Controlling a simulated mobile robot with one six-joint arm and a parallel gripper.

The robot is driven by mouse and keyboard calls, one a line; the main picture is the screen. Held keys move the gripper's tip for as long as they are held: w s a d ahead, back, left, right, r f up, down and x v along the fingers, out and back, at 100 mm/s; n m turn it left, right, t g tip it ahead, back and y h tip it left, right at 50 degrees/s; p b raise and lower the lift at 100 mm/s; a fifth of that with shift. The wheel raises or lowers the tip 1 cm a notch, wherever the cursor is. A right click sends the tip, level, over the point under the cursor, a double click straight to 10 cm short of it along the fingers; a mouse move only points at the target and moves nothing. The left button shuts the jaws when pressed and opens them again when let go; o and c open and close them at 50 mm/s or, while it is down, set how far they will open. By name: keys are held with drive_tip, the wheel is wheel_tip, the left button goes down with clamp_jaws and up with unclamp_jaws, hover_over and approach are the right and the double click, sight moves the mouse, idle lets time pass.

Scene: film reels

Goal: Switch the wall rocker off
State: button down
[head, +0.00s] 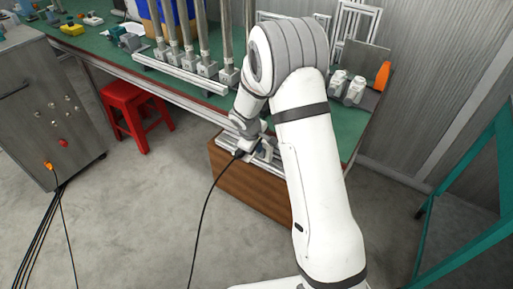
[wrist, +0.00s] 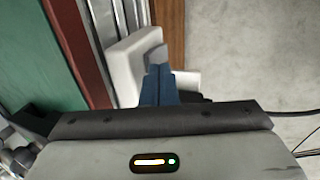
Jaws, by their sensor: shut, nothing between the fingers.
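In the wrist view, my gripper (wrist: 158,70) shows as two blue fingers pressed together, shut with nothing between them. The fingertips are at a small grey block (wrist: 154,47) on a white housing (wrist: 127,62). This looks like the rocker switch, but I cannot tell its position. The fingers hide part of the housing; another white part shows at their right. Whether the tips touch the block is unclear. In the head view, my gripper is by the bench's front edge, above a brown wooden box, mostly hidden by my wrist. I cannot make out the rocker there.
The green bench (head: 215,103) carries several metal posts, and two small white-grey objects and an orange piece at right. The brown box (head: 235,178) is beneath my wrist. A red stool (head: 135,100) and grey cabinet (head: 45,110) stand left. A teal frame (head: 465,165) stands right.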

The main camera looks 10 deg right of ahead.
drive_tip(key=v, duration=1.1)
drive_tip(key=shift+s+a, duration=0.4)
drive_tip(key=shift+s, duration=0.05)
drive_tip(key=shift+r, duration=0.2)
drive_tip(key=s+d+r+m+y+p, duration=0.1)
drive_tip(key=s+d+r+m+p, duration=0.15)
drive_tip(key=s+r, duration=0.4)
drive_tip(key=s+d+r+m+p, duration=0.2)
drive_tip(key=s+d+r+p, duration=0.15)
drive_tip(key=s+r, duration=0.35)
drive_tip(key=s+r+m+y+p, duration=0.1)
drive_tip(key=s+r+m+p, duration=0.1)
drive_tip(key=s+r, duration=0.2)
drive_tip(key=s+d+r+m+p, duration=0.1)
drive_tip(key=s+r+m, duration=0.2)
drive_tip(key=s, duration=0.7)
drive_tip(key=shift+s+d+r+y+p, duration=0.2)
drive_tip(key=shift+d+r+y+p, duration=0.1)
drive_tip(key=shift+r+y+p, duration=0.1)
